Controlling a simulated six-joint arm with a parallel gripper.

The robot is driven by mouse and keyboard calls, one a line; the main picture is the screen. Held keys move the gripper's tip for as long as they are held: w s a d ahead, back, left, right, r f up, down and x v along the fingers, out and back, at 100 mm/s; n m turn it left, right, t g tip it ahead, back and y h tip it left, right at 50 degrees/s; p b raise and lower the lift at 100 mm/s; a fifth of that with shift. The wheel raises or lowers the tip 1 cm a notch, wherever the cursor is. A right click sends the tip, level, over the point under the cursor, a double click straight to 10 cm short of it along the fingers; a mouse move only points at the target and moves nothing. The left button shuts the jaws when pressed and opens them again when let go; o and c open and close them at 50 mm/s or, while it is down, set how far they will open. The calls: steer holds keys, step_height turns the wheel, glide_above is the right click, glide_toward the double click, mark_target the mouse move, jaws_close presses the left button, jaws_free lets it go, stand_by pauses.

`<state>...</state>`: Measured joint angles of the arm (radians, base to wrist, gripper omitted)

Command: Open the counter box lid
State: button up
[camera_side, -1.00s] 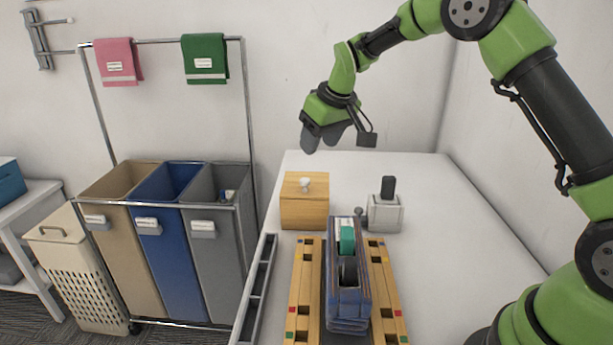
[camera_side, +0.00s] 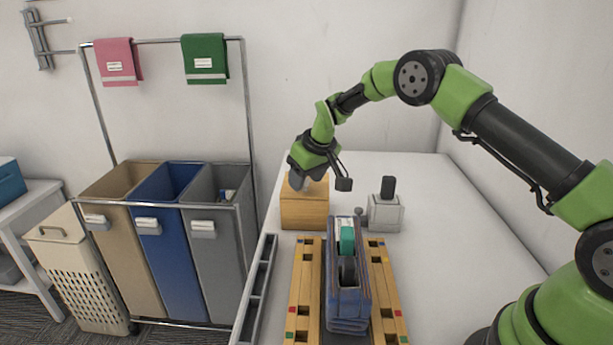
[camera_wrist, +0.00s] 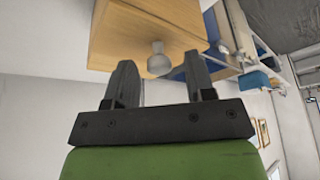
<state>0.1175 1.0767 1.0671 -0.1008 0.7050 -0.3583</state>
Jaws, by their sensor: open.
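The counter box (camera_side: 303,212) is a light wooden box on the white counter, with its lid shut. My gripper (camera_side: 298,183) is right at the top of the box in the side view and hides most of the lid. In the wrist view my gripper (camera_wrist: 162,75) is open, with one dark finger on each side of the knob. I cannot tell whether either finger touches it.
A grey-white device (camera_side: 385,213) with a black top stands right of the box. In front are a blue holder (camera_side: 347,300) and wooden slotted rails (camera_side: 305,290). The counter's right side is clear. Fabric bins (camera_side: 165,240) stand to the left.

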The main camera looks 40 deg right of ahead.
jaws_close()
steer(key=shift+w+d, duration=1.2)
jaws_free()
steer(key=shift+r, duration=0.1)
steer(key=v, duration=0.9)
steer(key=shift+s+r, duration=0.2)
steer(key=shift+r, duration=0.15)
